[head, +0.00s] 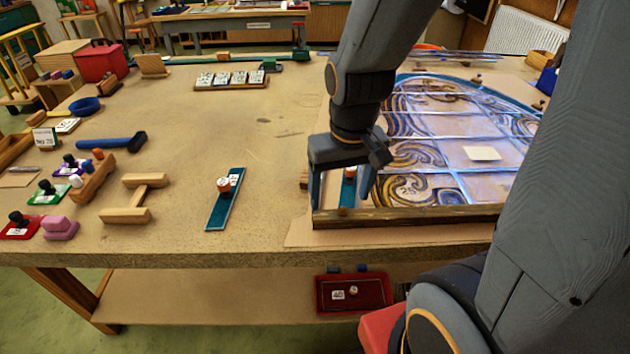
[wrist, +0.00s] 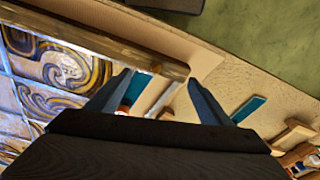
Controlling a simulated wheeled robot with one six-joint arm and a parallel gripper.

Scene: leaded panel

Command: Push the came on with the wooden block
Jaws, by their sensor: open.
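The leaded panel (head: 435,150) lies on the right of the table, with blue, gold and brown swirled glass and pale lines between pieces. My gripper (head: 338,196) is open, pointing down at the panel's near left corner. A teal strip (head: 346,194) with an orange-and-white knob shows between its fingers in the head view. In the wrist view, the open fingers (wrist: 160,79) frame part of a teal piece (wrist: 139,88) and a narrow grey bar (wrist: 164,100), possibly the came. A small wooden piece (head: 304,180) sits just left of the gripper; I cannot tell whether it is the wooden block.
A wooden batten (head: 410,216) edges the panel's near side. A second teal strip (head: 222,208) lies left of the gripper. An H-shaped wooden piece (head: 140,199), a blue-handled hammer (head: 112,142) and small stamps are farther left. The table's middle is largely clear.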

